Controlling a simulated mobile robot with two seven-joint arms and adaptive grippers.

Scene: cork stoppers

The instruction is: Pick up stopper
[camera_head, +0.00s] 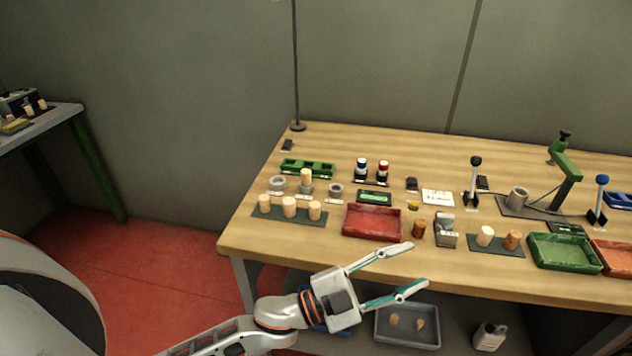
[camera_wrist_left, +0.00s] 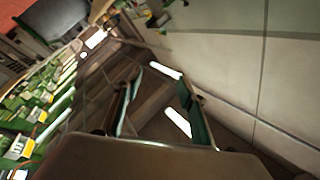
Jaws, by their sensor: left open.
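Three pale cork stoppers stand in a row on a dark green mat at the table's left, the middle stopper (camera_head: 289,207) among them. One pale stopper (camera_head: 306,176) stands in a grey ring holder. A brown stopper (camera_head: 419,228) stands right of the red tray. A pale stopper (camera_head: 485,236) and a brown stopper (camera_head: 512,240) stand on another dark mat. My left gripper (camera_head: 417,266) is open and empty, in front of the table's front edge, apart from the stoppers. Its spread fingers show in the left wrist view (camera_wrist_left: 160,108), with no stopper recognisable there. My right gripper is not seen.
A red tray (camera_head: 372,235), a green tray (camera_head: 565,268) and a green lever press (camera_head: 566,175) stand on the table. A grey bin (camera_head: 408,345) below holds two small stopper-like pieces. A lever with a black knob (camera_head: 476,161) stands upright. The table's back right is mostly clear.

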